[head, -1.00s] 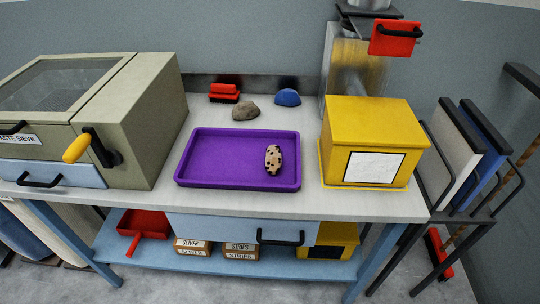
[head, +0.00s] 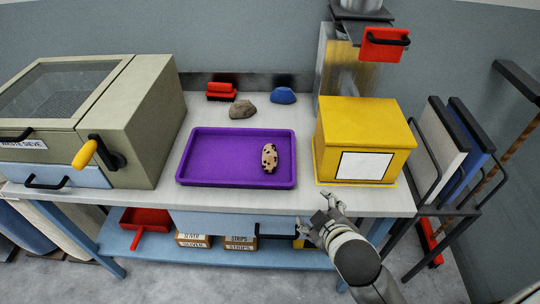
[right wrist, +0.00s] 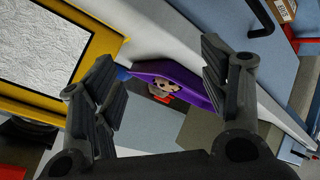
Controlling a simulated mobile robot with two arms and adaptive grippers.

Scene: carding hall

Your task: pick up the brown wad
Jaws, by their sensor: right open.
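The brown wad (head: 242,109) is a rounded grey-brown lump. It lies on the bench top behind the purple tray (head: 236,184), left of a blue wad (head: 283,95). A spotted, cream wad (head: 269,157) lies in the right part of the tray. My right gripper (head: 320,212) is open and empty at the bench's front edge, right of the tray and well apart from the brown wad. In the right wrist view its open fingers (right wrist: 160,95) frame the tray and the spotted wad (right wrist: 163,88); I cannot make out the brown wad there. My left gripper is not in view.
A yellow box (head: 365,124) with a white label stands right of the tray. The grey-green waste sieve (head: 145,115) with a yellow-handled crank stands left. A red brush (head: 220,92) lies at the back. Bench space between tray and back wall is partly free.

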